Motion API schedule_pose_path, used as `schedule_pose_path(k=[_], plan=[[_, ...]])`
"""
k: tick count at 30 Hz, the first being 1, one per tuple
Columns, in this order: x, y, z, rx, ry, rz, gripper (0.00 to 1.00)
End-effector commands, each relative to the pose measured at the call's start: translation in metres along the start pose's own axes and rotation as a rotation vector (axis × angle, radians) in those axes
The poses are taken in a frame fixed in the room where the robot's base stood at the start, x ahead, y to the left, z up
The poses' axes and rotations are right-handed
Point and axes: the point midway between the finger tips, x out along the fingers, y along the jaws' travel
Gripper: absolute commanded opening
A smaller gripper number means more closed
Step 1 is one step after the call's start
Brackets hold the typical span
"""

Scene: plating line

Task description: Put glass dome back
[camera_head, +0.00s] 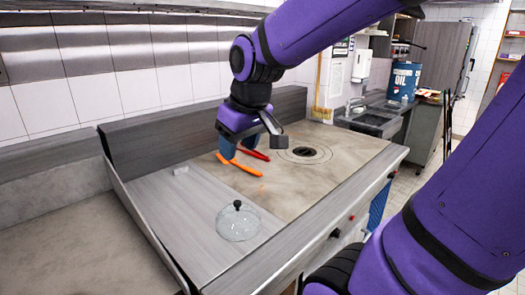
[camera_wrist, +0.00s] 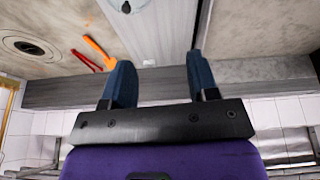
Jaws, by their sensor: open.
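The clear glass dome (camera_head: 238,223) with a black knob stands on the grey metal strip at the front left of the cooking counter. In the wrist view only part of the dome with its dark knob (camera_wrist: 126,7) shows at the top edge. My gripper (camera_head: 235,150) is above the back part of the counter, up and behind the dome and apart from it. Its two blue fingers (camera_wrist: 158,80) are spread, with nothing between them.
An orange utensil (camera_head: 238,164) and a red utensil (camera_head: 254,154) lie on the counter below my gripper. A round burner plate (camera_head: 305,154) is to their right. A raised back panel (camera_head: 170,130) bounds the counter. The strip around the dome is clear.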

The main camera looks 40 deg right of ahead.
Motion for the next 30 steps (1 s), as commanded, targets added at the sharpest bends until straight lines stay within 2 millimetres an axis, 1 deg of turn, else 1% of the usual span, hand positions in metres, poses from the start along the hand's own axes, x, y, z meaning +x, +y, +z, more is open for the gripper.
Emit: schedule_pose_path(k=[1,6,9,12,17,30], plan=[[-0.012,-0.007,0.011,0.005,0.023,0.002,0.54],[-0.04,-0.024,0.047,0.044,0.075,0.007,0.54],[-0.05,-0.03,0.064,0.064,0.098,0.007,0.54],[-0.056,-0.033,0.076,0.079,0.113,0.008,0.54],[-0.059,-0.035,0.084,0.089,0.122,0.008,0.54],[-0.059,-0.035,0.084,0.09,0.122,0.008,0.54]])
